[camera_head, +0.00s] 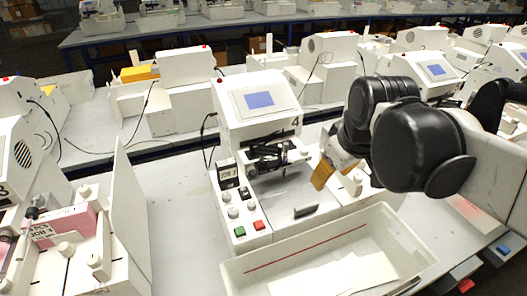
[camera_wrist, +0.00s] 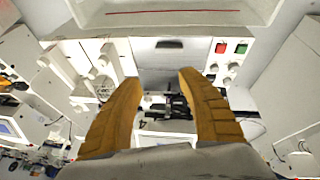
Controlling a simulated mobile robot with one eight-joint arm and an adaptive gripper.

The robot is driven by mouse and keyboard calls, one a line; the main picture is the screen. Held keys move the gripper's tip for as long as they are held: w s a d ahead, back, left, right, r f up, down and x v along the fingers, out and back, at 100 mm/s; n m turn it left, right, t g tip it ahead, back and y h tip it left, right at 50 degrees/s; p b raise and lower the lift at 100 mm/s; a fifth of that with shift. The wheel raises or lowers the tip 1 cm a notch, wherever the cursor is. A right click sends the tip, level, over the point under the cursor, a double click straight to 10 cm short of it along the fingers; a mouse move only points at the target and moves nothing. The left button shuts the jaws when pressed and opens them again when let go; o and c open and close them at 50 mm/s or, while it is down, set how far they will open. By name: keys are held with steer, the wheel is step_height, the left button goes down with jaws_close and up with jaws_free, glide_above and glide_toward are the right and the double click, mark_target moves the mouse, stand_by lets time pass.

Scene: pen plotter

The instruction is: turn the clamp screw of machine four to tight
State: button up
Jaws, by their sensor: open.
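Machine four (camera_head: 230,130) is a white plotter with a blue screen and a "4" on its front. Its black pen carriage (camera_head: 268,158) sits under the screen; it also shows between my fingers in the wrist view (camera_wrist: 176,106). I cannot tell the clamp screw apart on this dark carriage. My gripper (camera_head: 322,176), with tan fingers, is right of the carriage in the head view and apart from it. In the wrist view my gripper (camera_wrist: 158,82) is open and empty, its fingers spread over the machine's bed. My arm hides part of the machine's right side.
A white tray (camera_head: 300,241) stands in front of the machine. Red (camera_head: 259,225) and green (camera_head: 240,231) buttons and white knobs (camera_head: 233,212) are at its front left. A white upright panel (camera_head: 130,210) stands to the left. Other plotters stand around on the benches.

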steer(key=w+a+r+n+g+p, duration=0.2)
steer(key=w+a+r+n+p, duration=0.15)
steer(key=w+a+n, duration=0.5)
steer(key=n+g+p, duration=0.3)
steer(key=p, duration=0.1)
glide_above(263, 160)
step_height(263, 160, down, 5)
steer(key=shift+r, duration=0.1)
step_height(263, 160, down, 10)
steer(key=shift+b, duration=0.85)
jaws_close()
